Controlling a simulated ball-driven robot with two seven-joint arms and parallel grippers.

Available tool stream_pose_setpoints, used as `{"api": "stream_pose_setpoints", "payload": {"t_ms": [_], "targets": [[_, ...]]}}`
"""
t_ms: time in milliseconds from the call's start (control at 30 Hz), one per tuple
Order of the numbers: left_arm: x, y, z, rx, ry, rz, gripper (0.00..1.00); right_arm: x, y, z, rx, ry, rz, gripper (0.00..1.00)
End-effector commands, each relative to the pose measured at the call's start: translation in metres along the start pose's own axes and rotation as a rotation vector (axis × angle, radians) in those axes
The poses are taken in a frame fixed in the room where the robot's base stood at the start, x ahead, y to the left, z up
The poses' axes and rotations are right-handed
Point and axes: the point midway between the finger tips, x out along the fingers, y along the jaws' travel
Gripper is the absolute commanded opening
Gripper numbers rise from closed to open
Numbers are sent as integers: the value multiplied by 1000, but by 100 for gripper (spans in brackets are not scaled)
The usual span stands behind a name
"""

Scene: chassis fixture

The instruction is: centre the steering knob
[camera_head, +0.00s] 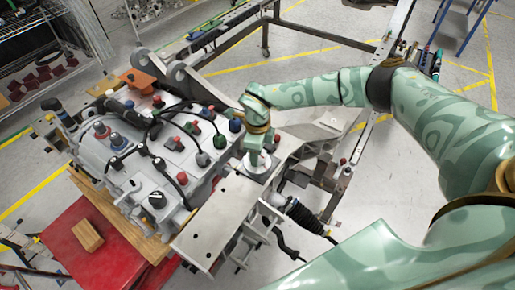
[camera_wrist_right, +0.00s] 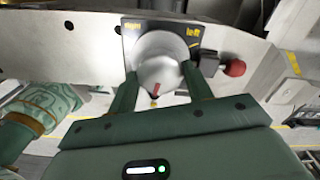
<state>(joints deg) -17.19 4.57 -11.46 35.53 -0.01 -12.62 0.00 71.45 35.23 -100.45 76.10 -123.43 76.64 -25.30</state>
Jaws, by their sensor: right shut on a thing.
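The steering knob (camera_wrist_right: 160,62) is a round silver-grey dial with a red mark on its near edge, pointing down toward my gripper in the right wrist view. It sits on a black plate (camera_wrist_right: 131,30) with yellow lettering at its upper corners; the right word looks like "left", the other is hard to read. My right gripper (camera_wrist_right: 162,78) is shut on the knob, one green finger on each side. In the head view my right gripper (camera_head: 257,158) reaches down onto a pale round base (camera_head: 257,166) on the metal chassis, hiding most of the knob. My left gripper is not in view.
A red button (camera_wrist_right: 235,68) and a dark block (camera_wrist_right: 208,63) are close to the right of the knob. In the head view, a grey engine block (camera_head: 150,165) with cables and coloured caps stands just left of my gripper. A red cart (camera_head: 75,240) is at lower left.

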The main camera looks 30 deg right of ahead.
Motion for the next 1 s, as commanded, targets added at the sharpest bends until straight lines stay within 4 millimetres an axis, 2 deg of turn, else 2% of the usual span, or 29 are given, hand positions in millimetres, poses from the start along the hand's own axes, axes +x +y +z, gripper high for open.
{"api": "stream_pose_setpoints", "payload": {"t_ms": [400, 933, 967, 1000], "targets": [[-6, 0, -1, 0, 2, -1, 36, -2, -1, 1, -181, -3, -3, 27], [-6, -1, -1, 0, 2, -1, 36, -2, -2, 1, -204, -3, -3, 27], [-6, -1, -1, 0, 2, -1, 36, -2, -2, 1, -204, -3, -3, 53], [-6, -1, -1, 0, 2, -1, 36, -2, -2, 1, -204, -3, -4, 64]]}}
